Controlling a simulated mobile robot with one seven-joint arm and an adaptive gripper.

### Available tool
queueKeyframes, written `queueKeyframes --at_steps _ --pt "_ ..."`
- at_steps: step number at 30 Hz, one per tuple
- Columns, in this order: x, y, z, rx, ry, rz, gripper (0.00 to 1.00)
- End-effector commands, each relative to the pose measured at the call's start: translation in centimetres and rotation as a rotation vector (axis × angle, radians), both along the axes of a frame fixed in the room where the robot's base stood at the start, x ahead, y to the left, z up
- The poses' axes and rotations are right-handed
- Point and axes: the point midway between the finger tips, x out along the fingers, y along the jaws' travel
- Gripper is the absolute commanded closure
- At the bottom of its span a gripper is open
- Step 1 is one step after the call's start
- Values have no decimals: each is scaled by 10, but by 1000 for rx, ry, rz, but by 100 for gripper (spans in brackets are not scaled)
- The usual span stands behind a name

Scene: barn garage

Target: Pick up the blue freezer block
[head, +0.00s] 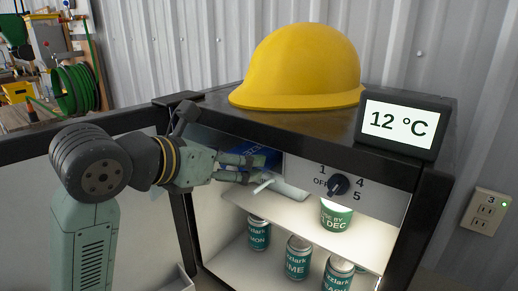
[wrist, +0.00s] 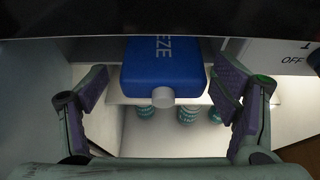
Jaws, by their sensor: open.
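The blue freezer block (wrist: 165,65) lies in the upper part of the small open fridge (head: 246,120), with white letters and a pale round cap facing my gripper in the wrist view. In the head view only part of the block (head: 272,157) shows behind my fingers. My gripper (head: 252,169) is open and empty, at the fridge opening. In the wrist view my gripper (wrist: 163,78) has one finger to the left of the block and one to the right, with a gap on each side. The back of the block is hidden.
A temperature dial (head: 339,185) is right of the block. A green-labelled tub (head: 336,216) stands on the shelf below, with several cans (head: 298,258) under it. A yellow hard hat (head: 303,70) and a 12 °C display (head: 403,122) sit on the fridge top.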

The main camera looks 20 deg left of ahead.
Motion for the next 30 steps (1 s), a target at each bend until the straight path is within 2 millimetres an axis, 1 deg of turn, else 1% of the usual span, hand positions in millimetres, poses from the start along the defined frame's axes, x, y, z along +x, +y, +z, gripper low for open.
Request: queueKeyframes --at_steps 1,3,7,11,17,30 --pt "6 -5 2 -2 2 -6 19" --pt "16 -10 -1 -2 2 -6 19" --pt "31 -15 -10 -3 1 -5 19" --pt "37 -17 -14 -1 -1 -3 19" --pt "37 -17 -15 0 -1 -2 19" --pt "37 -16 -15 -1 -1 -2 48"
